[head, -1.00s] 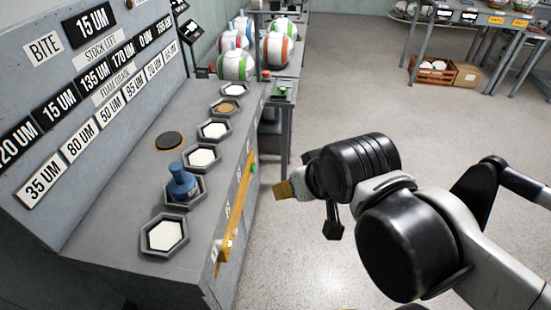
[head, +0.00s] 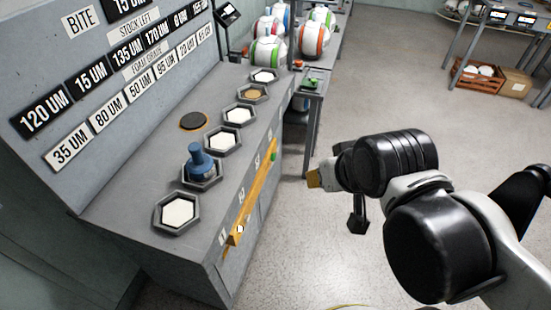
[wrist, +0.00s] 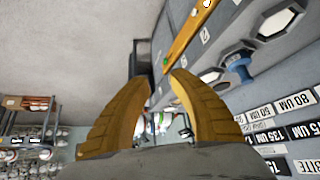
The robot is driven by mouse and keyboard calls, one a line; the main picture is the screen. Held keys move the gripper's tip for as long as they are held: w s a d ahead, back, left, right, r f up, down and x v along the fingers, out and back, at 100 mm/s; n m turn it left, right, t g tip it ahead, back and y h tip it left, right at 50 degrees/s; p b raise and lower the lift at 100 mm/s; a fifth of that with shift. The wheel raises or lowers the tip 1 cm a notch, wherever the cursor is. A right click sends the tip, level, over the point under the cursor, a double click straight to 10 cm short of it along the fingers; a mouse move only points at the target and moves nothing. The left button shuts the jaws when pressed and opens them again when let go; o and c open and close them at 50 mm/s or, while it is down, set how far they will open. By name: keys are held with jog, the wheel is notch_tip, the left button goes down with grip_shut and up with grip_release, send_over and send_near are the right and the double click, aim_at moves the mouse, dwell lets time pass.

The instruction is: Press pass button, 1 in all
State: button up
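A small green button (head: 311,83) sits on the low stand beyond the far end of the grey console (head: 130,225), with a small red one (head: 298,64) behind it. A green knob (head: 273,156) is on the yellow rail (head: 252,196) along the console's front edge. No label reading pass is legible, so I cannot tell which is the pass button. My gripper (head: 314,178) is in the air right of the rail, apart from everything. In the wrist view its two yellow fingers (wrist: 159,75) are spread and empty.
The console top has several hexagonal trays (head: 178,212) and a blue stamp-like tool (head: 200,162) in one. Patterned balls (head: 313,40) stand on the bench behind. A wooden crate (head: 480,78) sits under a table at right. Open floor lies between.

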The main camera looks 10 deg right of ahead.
grip_shut()
dwell(1.0)
